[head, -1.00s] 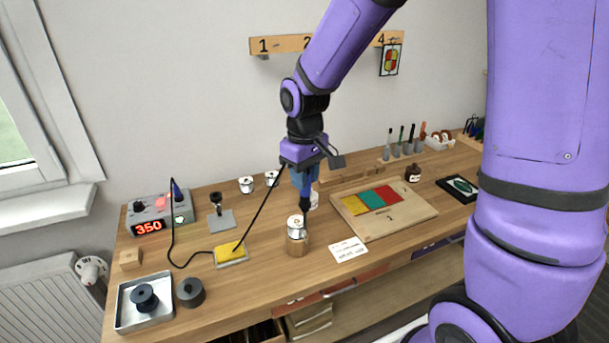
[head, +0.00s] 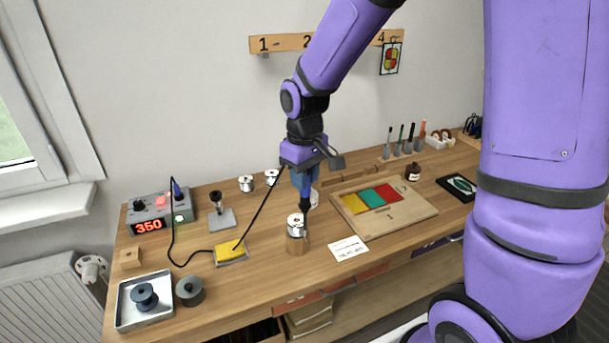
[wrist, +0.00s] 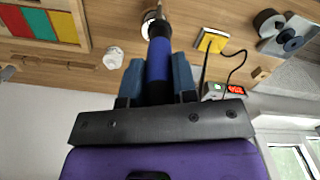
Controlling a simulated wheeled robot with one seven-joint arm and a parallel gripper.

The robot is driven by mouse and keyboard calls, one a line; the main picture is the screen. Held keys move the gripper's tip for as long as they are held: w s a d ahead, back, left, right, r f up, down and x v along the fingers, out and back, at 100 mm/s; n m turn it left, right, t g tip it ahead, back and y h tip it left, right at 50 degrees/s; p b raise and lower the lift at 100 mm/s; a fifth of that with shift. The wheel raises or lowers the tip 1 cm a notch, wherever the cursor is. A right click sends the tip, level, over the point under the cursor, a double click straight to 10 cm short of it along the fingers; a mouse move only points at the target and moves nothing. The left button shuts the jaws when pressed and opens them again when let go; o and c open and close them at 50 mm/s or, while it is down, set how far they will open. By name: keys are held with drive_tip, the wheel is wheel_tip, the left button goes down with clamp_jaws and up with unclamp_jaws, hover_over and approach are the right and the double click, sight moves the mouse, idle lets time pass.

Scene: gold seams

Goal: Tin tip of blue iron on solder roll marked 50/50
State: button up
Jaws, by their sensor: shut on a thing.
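My gripper (head: 303,181) is shut on the blue iron, whose blue handle (wrist: 159,60) stands between the two fingers in the wrist view. The iron points down, and its dark lower end (head: 305,200) is at the top of a silver-white solder roll (head: 296,221). I cannot tell whether the tip touches the solder. Other rolls stand behind: one at the back left (head: 246,184), one beside it (head: 271,177), and one partly hidden behind the iron (head: 314,198). The roll markings are too small to read.
The iron's black cord loops past the yellow sponge (head: 231,251) to the station (head: 160,212) showing 350. An empty-looking iron stand (head: 221,217) is behind the sponge. A metal tray (head: 128,318) with a dark spool is front left. A board with coloured panels (head: 411,215) and white card (head: 348,248) lie right.

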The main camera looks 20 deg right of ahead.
drive_tip(key=shift+f, duration=0.3)
drive_tip(key=shift+r, duration=0.15)
idle(1.3)
